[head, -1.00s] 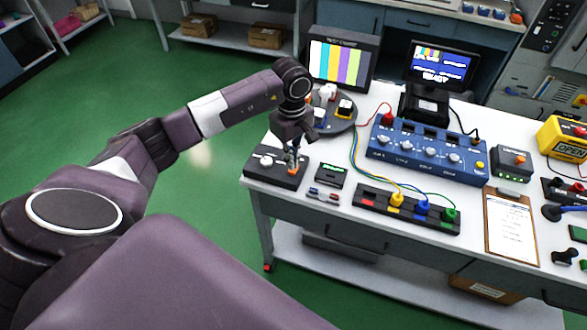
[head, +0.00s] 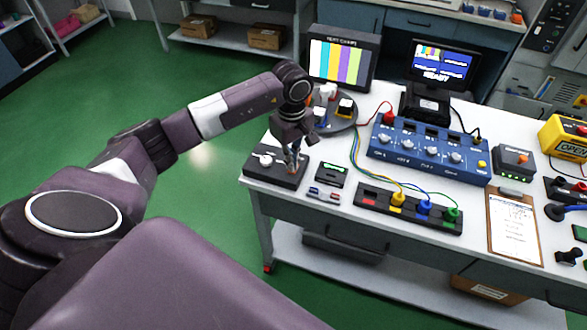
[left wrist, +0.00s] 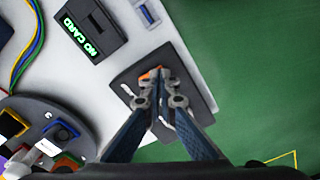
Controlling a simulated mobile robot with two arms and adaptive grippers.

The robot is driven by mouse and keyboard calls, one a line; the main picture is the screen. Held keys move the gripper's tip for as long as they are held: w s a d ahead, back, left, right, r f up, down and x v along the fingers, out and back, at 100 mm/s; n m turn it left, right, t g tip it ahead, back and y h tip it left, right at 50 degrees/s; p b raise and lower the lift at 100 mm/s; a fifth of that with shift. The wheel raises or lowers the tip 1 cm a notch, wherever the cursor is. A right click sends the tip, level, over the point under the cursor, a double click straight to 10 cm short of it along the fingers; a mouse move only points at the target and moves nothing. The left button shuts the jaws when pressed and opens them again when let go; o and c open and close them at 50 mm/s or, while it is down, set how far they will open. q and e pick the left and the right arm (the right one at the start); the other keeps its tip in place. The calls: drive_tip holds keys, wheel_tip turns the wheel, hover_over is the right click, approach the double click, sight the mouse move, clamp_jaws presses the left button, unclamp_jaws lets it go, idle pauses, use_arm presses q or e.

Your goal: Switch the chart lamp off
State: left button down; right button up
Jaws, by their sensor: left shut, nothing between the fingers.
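The test chart (head: 343,62) stands at the back left of the bench, and its colour bars are lit. A dark control box (head: 262,174) with a white knob (head: 265,160) lies at the bench's front left corner. My left gripper (head: 292,168) points down over the right part of this box, shut and empty. In the left wrist view, its fingertips (left wrist: 157,82) are at an orange part (left wrist: 150,74) on the box (left wrist: 190,82), mostly hidden by the fingers. I cannot tell whether they touch it. My right gripper is not in view.
Close by are a small black "NO CARD" reader (head: 332,174), a red and blue item (head: 323,194) and a round turntable (head: 340,125). A blue knobbed console (head: 428,150), a dark socket strip (head: 408,209) with cables and a clipboard (head: 513,228) lie farther right.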

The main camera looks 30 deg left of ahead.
use_arm(q)
drive_tip(key=shift+f+b, duration=0.35)
drive_tip(key=shift+f, duration=0.1)
drive_tip(key=shift+r, duration=0.15)
drive_tip(key=shift+r+p, duration=1.85)
drive_tip(key=shift+r, duration=1.6)
